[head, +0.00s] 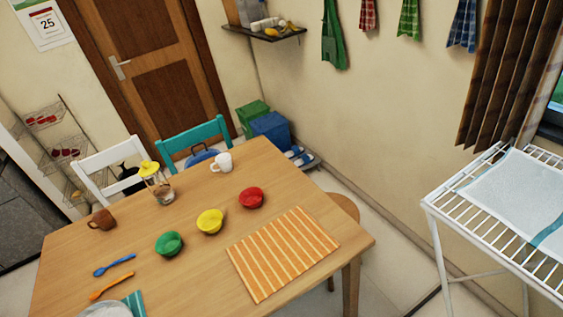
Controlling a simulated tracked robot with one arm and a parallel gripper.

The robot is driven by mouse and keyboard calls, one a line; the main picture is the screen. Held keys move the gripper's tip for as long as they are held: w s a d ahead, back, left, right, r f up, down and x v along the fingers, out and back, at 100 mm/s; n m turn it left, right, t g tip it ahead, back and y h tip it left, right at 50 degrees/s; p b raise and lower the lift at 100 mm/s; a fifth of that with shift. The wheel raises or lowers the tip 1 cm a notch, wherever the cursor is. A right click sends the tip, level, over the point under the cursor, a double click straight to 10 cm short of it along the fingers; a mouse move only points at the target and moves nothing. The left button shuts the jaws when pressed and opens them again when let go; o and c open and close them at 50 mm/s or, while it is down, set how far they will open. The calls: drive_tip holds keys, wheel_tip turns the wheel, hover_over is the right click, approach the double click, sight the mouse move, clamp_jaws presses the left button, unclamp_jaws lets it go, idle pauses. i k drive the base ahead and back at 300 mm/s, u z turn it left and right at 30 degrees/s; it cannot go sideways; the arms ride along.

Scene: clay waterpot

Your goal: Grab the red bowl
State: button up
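A small red bowl (251,197) sits on the wooden table (200,280), right of the yellow bowl (210,221) and green bowl (169,243), which stand in a diagonal row with it. The red bowl is just beyond the orange striped placemat (283,253) and appears apart from it. A white mug (222,162) stands behind the red bowl. My gripper does not show in the head view.
A glass jar (163,190) with a yellow top and a brown mug (101,220) stand farther left. Blue (115,265) and orange (111,286) spoons lie at front left. White (112,175) and teal (195,140) chairs stand behind the table. A white rack (436,222) is at right.

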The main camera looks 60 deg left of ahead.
sight(252, 198)
drive_tip(key=u, duration=0.5)
drive_tip(key=i, duration=1.15)
drive_tip(key=u, duration=0.85)
drive_tip(key=k, duration=0.7)
drive_tip(key=u, duration=0.2)
drive_tip(key=i, duration=0.75)
drive_tip(key=z, duration=0.05)
